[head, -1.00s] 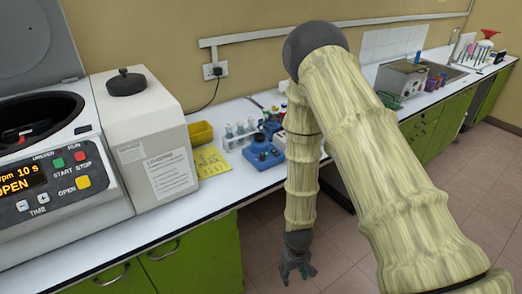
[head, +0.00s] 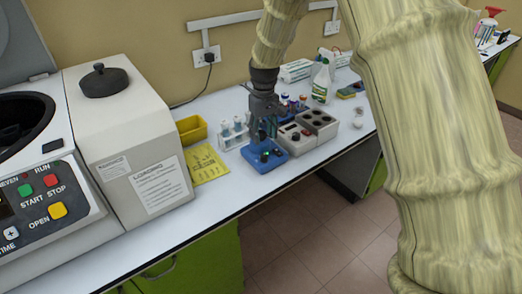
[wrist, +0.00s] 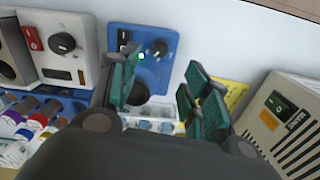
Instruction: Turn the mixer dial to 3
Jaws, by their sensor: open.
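The mixer is a small blue unit (head: 266,164) on the counter, with a green light and a black dial on its front panel. The wrist view shows its blue body (wrist: 178,72) and the dial (wrist: 159,47) beside the lit green light. The dial's setting is too small to read. My gripper (head: 265,132) points down just above the mixer. In the wrist view my gripper (wrist: 165,85) is open, its green-padded fingers apart with nothing between them. The dial lies beyond the fingertips, and I see no contact with it. The gripper partly covers the mixer's top.
A white block heater (head: 297,138) with its own dial stands right beside the mixer. A tube rack (head: 233,136), a yellow sheet (head: 205,163) and a yellow bin (head: 194,130) lie left. A large centrifuge (head: 135,140) fills the left. The counter's front strip is clear.

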